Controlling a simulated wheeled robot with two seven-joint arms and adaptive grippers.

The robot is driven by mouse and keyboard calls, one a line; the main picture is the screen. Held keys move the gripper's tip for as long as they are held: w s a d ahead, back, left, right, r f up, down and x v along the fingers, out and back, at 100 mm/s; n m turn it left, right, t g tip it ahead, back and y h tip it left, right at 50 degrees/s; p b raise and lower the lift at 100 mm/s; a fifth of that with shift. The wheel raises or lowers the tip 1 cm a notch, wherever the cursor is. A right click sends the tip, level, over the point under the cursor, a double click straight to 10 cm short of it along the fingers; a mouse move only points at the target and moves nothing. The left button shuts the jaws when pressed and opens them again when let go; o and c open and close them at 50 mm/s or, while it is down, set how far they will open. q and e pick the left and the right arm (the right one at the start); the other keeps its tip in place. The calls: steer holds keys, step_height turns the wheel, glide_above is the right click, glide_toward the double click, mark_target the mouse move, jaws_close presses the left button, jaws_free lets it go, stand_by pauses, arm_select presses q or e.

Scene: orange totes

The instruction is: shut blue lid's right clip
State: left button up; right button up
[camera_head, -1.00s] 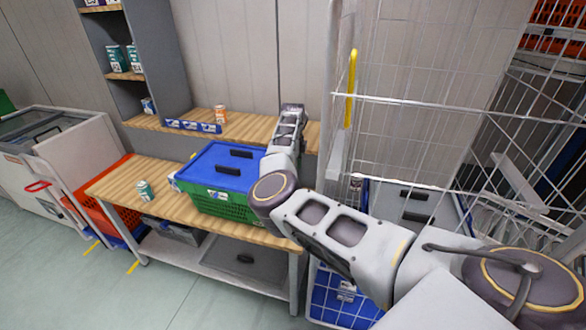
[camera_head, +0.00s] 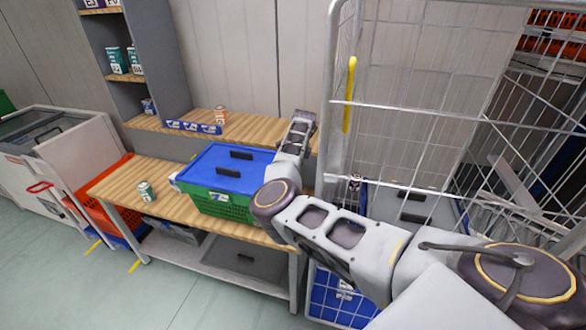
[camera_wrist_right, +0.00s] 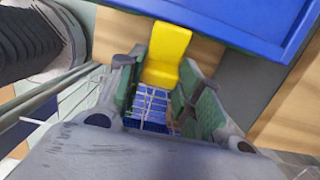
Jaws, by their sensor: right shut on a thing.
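In the head view a green crate (camera_head: 204,201) with a blue lid (camera_head: 214,163) sits on the wooden bench. The lid has two dark handles on top. My right arm comes in from the right and its wrist is at the crate's right end, hiding the right clip and the gripper there. In the right wrist view, the yellow clip (camera_wrist_right: 169,48) is beside the edge of the blue lid (camera_wrist_right: 236,22), between the green-padded fingers of my right gripper (camera_wrist_right: 164,88). The gripper is shut on this clip. My left gripper is out of view.
A small can (camera_head: 146,191) stands on the bench (camera_head: 115,186) left of the crate. A shelf with a blue tray (camera_head: 194,127) is behind. Bench space left of the crate is mostly clear.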

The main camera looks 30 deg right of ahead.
steer(key=shift+s+d+f+t+y+p, duration=0.1)
steer(key=shift+f+t+y+p, duration=0.2)
steer(key=shift+t+p, duration=0.15)
steer(key=o, duration=1)
steer(key=shift+o, duration=0.2)
steer(key=shift+r, duration=0.1)
steer(key=v, duration=1.2)
